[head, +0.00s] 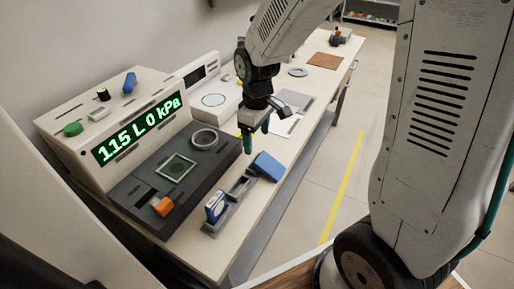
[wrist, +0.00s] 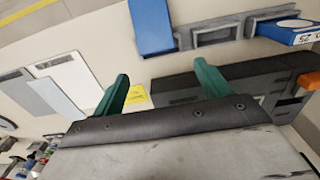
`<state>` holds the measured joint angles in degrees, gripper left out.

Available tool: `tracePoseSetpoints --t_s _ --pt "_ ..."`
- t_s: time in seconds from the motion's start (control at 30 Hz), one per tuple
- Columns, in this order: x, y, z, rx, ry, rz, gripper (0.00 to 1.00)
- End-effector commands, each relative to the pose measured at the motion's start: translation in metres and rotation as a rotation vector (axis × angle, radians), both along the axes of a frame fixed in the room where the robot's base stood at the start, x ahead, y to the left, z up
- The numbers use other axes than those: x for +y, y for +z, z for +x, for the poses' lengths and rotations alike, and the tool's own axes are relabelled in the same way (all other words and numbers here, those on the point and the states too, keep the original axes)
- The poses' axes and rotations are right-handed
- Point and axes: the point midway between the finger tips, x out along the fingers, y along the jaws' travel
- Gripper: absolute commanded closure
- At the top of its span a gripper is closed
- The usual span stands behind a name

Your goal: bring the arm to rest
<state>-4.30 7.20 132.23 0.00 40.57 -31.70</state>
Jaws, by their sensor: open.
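My gripper (head: 256,135) hangs in the air by the right edge of the classifier's dark deck, above the table. Its two green fingers are apart, with nothing visible between them; they also show in the wrist view (wrist: 162,78). The classifier (head: 135,150) stands on the table at left, its display reading "115 L 0 kPa". A grey holder (head: 239,189) stands in front of it, with a blue-and-white piece (head: 216,207) upright at its near end and a tilted blue piece (head: 267,166) at its far end. Both pieces also show in the wrist view.
On the dark deck lie a ring (head: 204,139), a square frame (head: 176,167) and an orange block (head: 163,206). A white device (head: 213,98), pale sheets (head: 287,124), a grey disc (head: 298,72) and a brown mat (head: 325,60) lie farther along the table. The floor at right with a yellow line (head: 343,186) is clear.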

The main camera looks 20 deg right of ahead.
Motion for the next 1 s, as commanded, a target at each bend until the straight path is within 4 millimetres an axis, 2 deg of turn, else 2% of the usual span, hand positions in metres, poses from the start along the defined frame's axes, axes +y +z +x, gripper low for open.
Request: tracePoseSetpoints --t_s 0.1,0.3,0.63,0.73,1.0 --pt "0.0 0.025 0.001 -0.004 0.0 0.001 0.24" --pt "0.0 0.048 0.0 -0.002 0.0 0.0 0.24" --pt "0.0 0.052 -0.006 0.025 -0.055 -0.002 0.24" --pt "-0.003 0.051 -0.032 0.092 -0.156 -0.015 0.24" --pt "-0.014 0.097 -0.106 0.111 -0.392 -0.03 0.24"
